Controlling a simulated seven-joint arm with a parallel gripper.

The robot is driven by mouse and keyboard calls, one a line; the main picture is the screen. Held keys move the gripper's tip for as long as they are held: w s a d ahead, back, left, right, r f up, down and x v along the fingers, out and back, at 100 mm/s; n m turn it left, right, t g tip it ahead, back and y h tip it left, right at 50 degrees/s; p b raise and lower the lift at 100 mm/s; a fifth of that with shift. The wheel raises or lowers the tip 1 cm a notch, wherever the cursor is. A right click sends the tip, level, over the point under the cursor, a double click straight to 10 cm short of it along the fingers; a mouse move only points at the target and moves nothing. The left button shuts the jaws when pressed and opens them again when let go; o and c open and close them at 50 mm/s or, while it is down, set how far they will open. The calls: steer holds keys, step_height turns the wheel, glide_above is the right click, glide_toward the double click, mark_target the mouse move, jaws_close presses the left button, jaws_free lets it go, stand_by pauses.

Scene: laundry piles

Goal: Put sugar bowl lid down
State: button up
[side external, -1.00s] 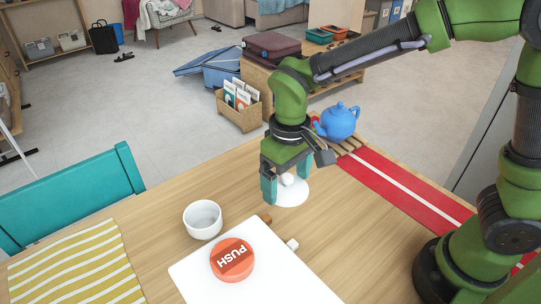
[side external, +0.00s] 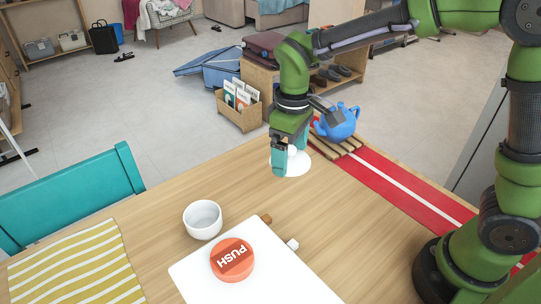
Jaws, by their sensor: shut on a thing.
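The sugar bowl lid (side external: 297,167) is a white disc with a round knob, at the table's far edge in the middle of the side external view. My gripper (side external: 289,160) has teal fingers and points down at the lid, shut on its knob. The fingers hide part of the lid, and I cannot tell whether it touches the table or hangs just above it. The white sugar bowl (side external: 203,219) stands open and upright on the table, to the left and nearer the camera.
A blue teapot (side external: 337,122) stands on a wooden trivet (side external: 338,147) just right of my gripper. A red runner (side external: 400,188) lies along the right. A white board (side external: 205,270) with a red PUSH button (side external: 232,259) lies in front. Bare wood (side external: 150,205) is free at the left.

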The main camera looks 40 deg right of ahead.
steer(key=s+a+f+n, duration=0.3)
steer(key=a+n, duration=0.2)
steer(key=a, duration=0.7)
steer(key=s+a+f+n, duration=0.25)
steer(key=a+n, duration=0.25)
steer(key=a, duration=0.7)
steer(key=f, duration=0.9)
steer(key=shift+s+d+f, duration=0.2)
steer(key=shift+s, duration=0.05)
steer(key=shift+f, duration=0.1)
